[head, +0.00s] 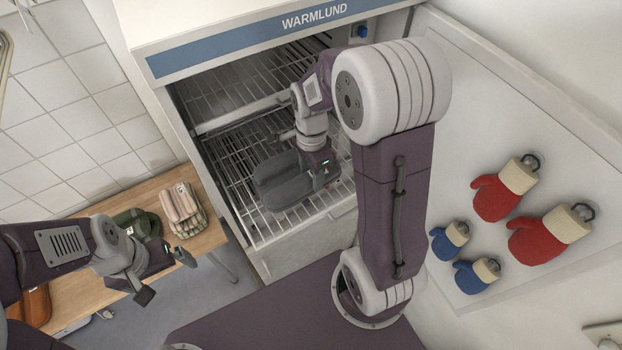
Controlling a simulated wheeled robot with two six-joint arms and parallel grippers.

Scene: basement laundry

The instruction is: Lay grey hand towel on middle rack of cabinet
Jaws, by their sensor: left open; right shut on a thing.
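The grey hand towel (280,183) is a folded dark grey bundle inside the open cabinet (170,135). My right gripper (322,178) is shut on its right side. The towel is over a wire rack (240,210) that lies below another wire rack (225,92). I cannot tell whether the towel touches the rack. My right arm hides the right part of the cabinet. My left gripper (165,276) is open and empty, outside the cabinet at lower left, above the front of the wooden table.
The wooden table (75,285) on the left holds a dark green folded cloth (137,222), a striped folded cloth (183,209) and an orange-brown item (36,306). Red mittens (497,193) and blue mittens (475,276) hang on the white panel at right.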

